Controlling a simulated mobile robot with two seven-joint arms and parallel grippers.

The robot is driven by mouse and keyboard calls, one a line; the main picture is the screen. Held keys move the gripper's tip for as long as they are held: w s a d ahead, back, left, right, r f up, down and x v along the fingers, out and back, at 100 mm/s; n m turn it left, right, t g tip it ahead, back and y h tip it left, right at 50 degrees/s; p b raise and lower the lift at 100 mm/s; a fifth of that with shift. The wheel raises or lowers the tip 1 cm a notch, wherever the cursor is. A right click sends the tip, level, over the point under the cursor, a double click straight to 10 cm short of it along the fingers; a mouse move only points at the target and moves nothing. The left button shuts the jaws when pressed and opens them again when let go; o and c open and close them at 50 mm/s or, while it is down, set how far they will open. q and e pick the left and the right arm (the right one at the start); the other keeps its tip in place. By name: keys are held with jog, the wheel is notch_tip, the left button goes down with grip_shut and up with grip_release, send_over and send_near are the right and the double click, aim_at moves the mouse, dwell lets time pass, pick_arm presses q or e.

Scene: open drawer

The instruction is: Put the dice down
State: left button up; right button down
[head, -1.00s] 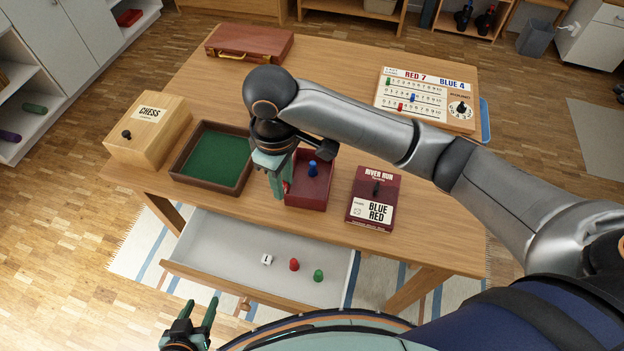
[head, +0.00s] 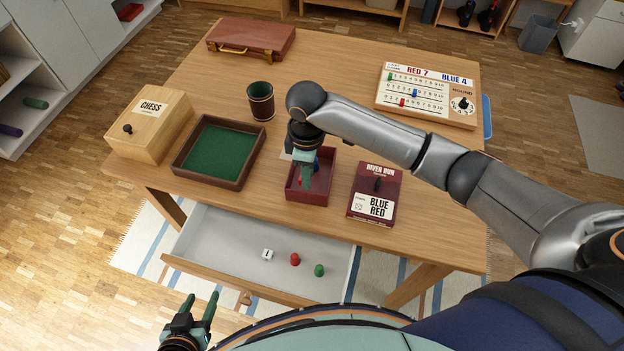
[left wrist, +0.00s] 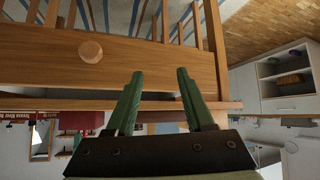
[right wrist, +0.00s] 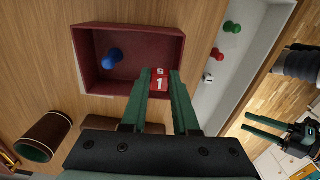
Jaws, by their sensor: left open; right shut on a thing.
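My right gripper (head: 302,184) is shut on a red die. The right wrist view shows the red die (right wrist: 159,83) with a white 1, between the fingertips. The gripper points down over the left part of the dark red open box (head: 322,197); I cannot tell whether the die touches it. A blue pawn (right wrist: 112,58) stands in that box. A white die (head: 268,254) lies in the open drawer (head: 215,245), beside a red pawn (head: 295,259) and a green pawn (head: 319,270). My left gripper (head: 201,308) is open and empty in front of the drawer.
A green-lined tray (head: 178,170), dice cup (head: 261,101) and chess box (head: 150,130) stand left. The River Run box (head: 372,200) is close on the right. A scoreboard (head: 428,95) and a brown case (head: 250,40) lie at the back.

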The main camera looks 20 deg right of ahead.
aim_at(312, 190)
jog(key=shift+w+d+f, duration=0.2)
jog(key=shift+d+f, duration=0.2)
jog(key=shift+f, duration=0.2)
jog(key=shift+w+d+f, duration=0.1)
jog(key=shift+d+f, duration=0.05)
jog(key=shift+f, duration=1.55)
jog(key=c, duration=0.9)
grip_release()
jog(key=shift+f, duration=0.15)
jog(key=shift+c, duration=0.2)
notch_tip(312, 190, up, 12)
jog(key=shift+r+p, duration=0.2)
jog(key=shift+p, duration=0.2)
